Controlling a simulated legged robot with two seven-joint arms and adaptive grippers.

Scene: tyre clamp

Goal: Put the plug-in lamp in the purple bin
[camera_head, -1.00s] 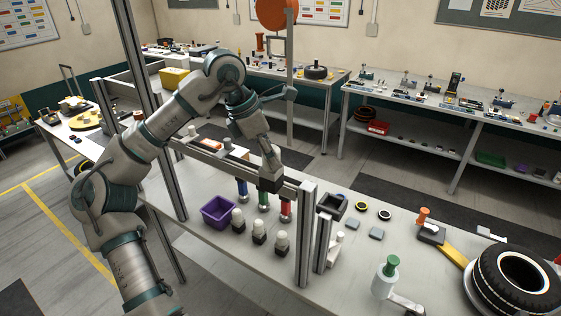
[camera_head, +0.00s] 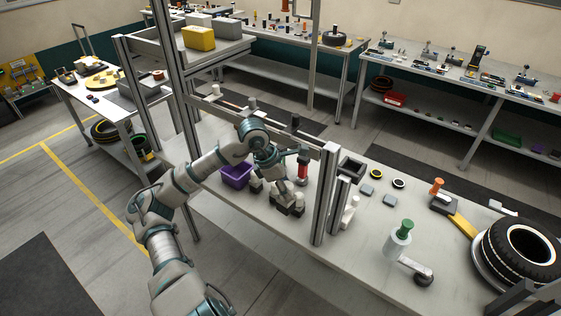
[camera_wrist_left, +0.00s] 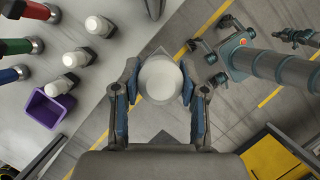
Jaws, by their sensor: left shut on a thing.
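My left gripper (camera_head: 289,207) is low at the front of the bench, right of the purple bin (camera_head: 236,175). In the left wrist view the gripper (camera_wrist_left: 160,88) is shut on a white, round-topped plug-in lamp (camera_wrist_left: 160,75), seen from above over the bench edge and floor. The purple bin (camera_wrist_left: 46,108) is to the left there, apart from the gripper, and looks empty. Several similar white lamps stand in a row beside it, one of them nearest the bin (camera_wrist_left: 60,85). In the head view my arm and gripper partly hide the bin and lamps.
A red-bodied tool (camera_head: 302,170) hangs from the rail behind my gripper. A metal post (camera_head: 327,195) stands to its right. Clear floor lies in front of the bench.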

